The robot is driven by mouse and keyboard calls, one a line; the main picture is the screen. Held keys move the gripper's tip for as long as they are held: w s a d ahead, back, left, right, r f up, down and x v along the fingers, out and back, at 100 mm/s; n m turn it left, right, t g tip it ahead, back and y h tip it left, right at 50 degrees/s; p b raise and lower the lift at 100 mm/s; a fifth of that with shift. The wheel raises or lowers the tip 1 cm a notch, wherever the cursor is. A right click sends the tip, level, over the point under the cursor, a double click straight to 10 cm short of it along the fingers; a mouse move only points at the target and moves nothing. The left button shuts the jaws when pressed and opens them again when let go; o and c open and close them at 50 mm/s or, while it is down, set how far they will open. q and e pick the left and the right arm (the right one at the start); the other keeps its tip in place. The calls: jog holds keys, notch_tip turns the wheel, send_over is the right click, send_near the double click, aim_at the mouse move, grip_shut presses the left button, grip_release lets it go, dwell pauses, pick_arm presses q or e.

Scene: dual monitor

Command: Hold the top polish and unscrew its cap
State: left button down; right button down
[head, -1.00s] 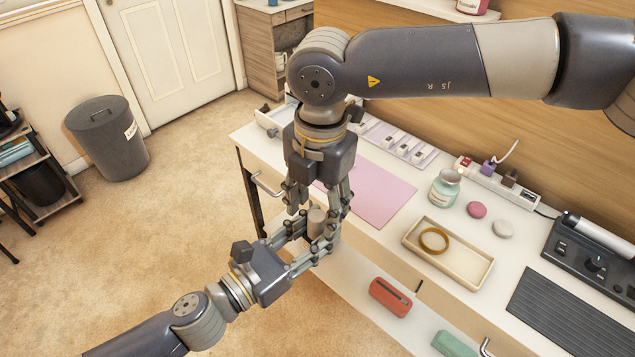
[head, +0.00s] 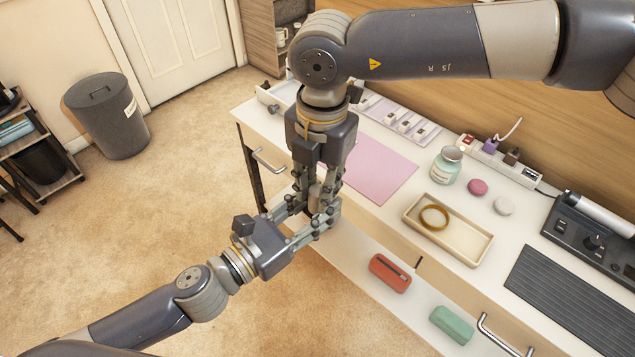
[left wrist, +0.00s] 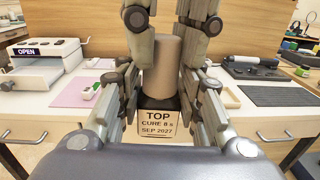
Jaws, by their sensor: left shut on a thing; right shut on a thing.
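The top polish is a small bottle (left wrist: 158,121) with a dark body and a label reading "TOP CURE 8 s SEP 2027". Its taupe cylindrical cap (left wrist: 163,68) stands upright above the body in the left wrist view; I cannot tell whether there is a small gap between them. My left gripper (head: 310,219) comes in from the lower left and is shut on the bottle body. My right gripper (head: 316,193) points down from above and is shut on the cap. In the head view the fingers of both grippers hide most of the bottle.
The bottle is held in front of the desk, near a pink mat (head: 380,172). Red (head: 390,273) and green (head: 452,324) cases lie on the lower surface.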

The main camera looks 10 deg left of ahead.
pick_arm(q)
jog(key=shift+s+d, duration=0.1)
pick_arm(e)
jog(key=n, duration=0.4)
jog(key=shift+a+n, duration=0.1)
jog(key=shift+n, duration=0.3)
jog(key=n, duration=0.8)
jog(key=shift+g, duration=0.3)
jog(key=n, duration=1)
jog(key=shift+w, duration=0.1)
jog(key=n, duration=0.3)
jog(key=shift+r+n+h, duration=0.1)
jog(key=shift+n+h, duration=0.2)
jog(key=shift+n, duration=0.1)
jog(key=n, duration=0.8)
jog(key=shift+w, duration=0.15)
